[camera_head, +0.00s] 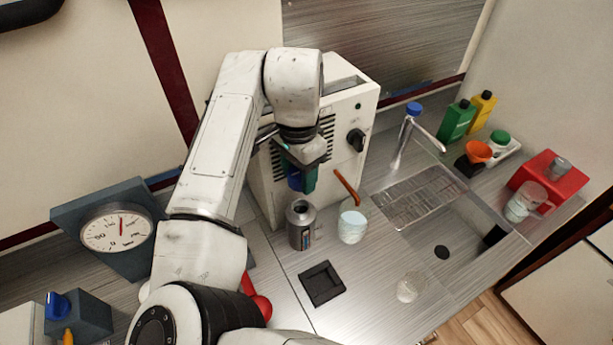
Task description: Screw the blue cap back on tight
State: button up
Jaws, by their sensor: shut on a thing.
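My gripper (302,178) is in the middle of the view, in front of the white machine, pointing down. It is shut on the blue cap (294,180), which is partly covered by a green finger. Below it stands a grey metal bottle (301,228) with a dark label and an open round neck at the top. The cap is above the bottle's neck, with a visible gap between them. The bottle is upright on the counter.
A white cup (352,226) stands just right of the bottle. A black square pad (321,284) lies in front. The white machine (350,110) is close behind. A dial scale (117,232) stands left; the sink (455,225) with a tap (408,128) is right.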

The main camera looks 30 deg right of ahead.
jog(key=shift+f, duration=0.1)
jog(key=shift+f+b, duration=1.4)
jog(key=shift+f, duration=1.45)
jog(key=shift+p, duration=0.75)
jog(key=shift+f+b, duration=0.7)
jog(key=shift+f, duration=0.55)
jog(key=o, duration=1.1)
jog(key=shift+s, duration=0.1)
notch_tip(320, 180, up, 11)
jog(key=shift+b, duration=0.6)
jog(key=shift+c, duration=0.2)
